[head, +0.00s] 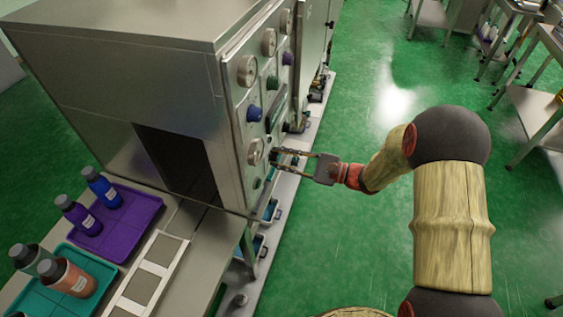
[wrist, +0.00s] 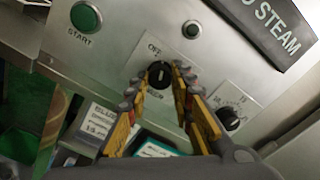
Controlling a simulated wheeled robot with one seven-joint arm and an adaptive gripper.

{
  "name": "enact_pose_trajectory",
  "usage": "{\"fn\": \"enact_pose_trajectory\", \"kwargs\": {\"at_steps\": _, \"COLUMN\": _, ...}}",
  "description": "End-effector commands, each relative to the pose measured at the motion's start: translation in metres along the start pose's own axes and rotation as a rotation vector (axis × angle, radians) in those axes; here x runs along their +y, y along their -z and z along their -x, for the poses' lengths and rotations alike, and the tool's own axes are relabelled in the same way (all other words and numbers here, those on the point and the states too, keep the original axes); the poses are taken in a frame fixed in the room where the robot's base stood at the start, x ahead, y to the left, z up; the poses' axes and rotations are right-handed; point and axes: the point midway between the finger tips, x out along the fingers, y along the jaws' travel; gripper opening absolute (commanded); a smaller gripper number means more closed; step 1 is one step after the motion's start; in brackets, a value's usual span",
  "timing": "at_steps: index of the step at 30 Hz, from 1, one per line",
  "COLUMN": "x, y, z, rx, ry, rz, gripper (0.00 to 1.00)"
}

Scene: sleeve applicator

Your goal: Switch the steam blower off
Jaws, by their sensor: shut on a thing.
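The steam blower knob (wrist: 160,73) is a small black dial on the grey metal panel in the wrist view. "OFF" is printed at its upper left, and the lettering below it is partly covered by a finger. The knob's pale pointer line looks roughly upright in the picture. My gripper (wrist: 156,80) has its toothed fingers on both sides of the knob and is shut on it. In the head view my gripper (head: 277,158) reaches the machine's control panel (head: 238,118) from the right; the knob itself cannot be made out there.
A purple tray (head: 130,213) and a teal tray (head: 70,262) with bottles stand at left. Green floor is open at right.

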Motion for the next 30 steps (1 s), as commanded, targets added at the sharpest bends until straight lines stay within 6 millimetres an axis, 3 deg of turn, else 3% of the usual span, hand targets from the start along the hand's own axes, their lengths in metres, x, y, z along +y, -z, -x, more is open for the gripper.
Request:
{"fn": "enact_pose_trajectory", "kwargs": {"at_steps": 12, "x": 0.0012, "y": 0.002, "z": 0.0003, "rx": 0.001, "ry": 0.0, "rz": 0.288, "gripper": 0.0}}
{"fn": "enact_pose_trajectory", "kwargs": {"at_steps": 30, "x": 0.0002, "y": 0.0005, "z": 0.0003, "rx": 0.001, "ry": -0.001, "rz": 0.384, "gripper": 0.0}}
